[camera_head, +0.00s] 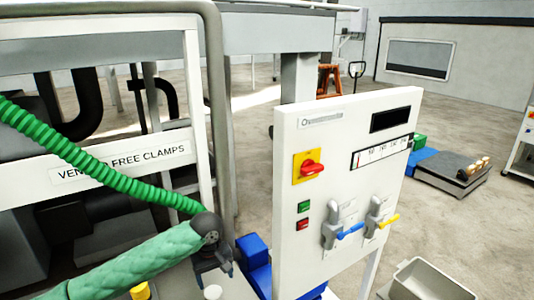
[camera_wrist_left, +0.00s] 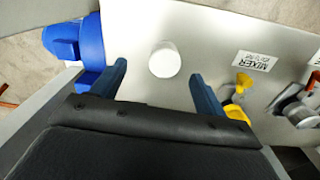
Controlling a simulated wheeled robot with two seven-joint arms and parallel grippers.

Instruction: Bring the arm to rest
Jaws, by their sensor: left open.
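My left arm (camera_head: 135,262), in a green quilted sleeve, comes in from the left in the head view. My left gripper (camera_head: 222,268) is at its end, small and dark, just left of the control panel. In the left wrist view the two blue fingers of this gripper (camera_wrist_left: 159,69) are spread apart. No object is held between them. A white round knob or cap (camera_wrist_left: 164,60) on a pale metal surface shows beyond the fingertips; whether they touch it I cannot tell. My right gripper is not in view.
A white control panel (camera_head: 345,190) with a red switch (camera_head: 312,169) and blue and yellow levers stands close right of the gripper. A white frame (camera_head: 120,157) is behind the arm. Blue objects (camera_head: 257,262) lie beside the gripper. A grey bin (camera_head: 425,281) is at lower right.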

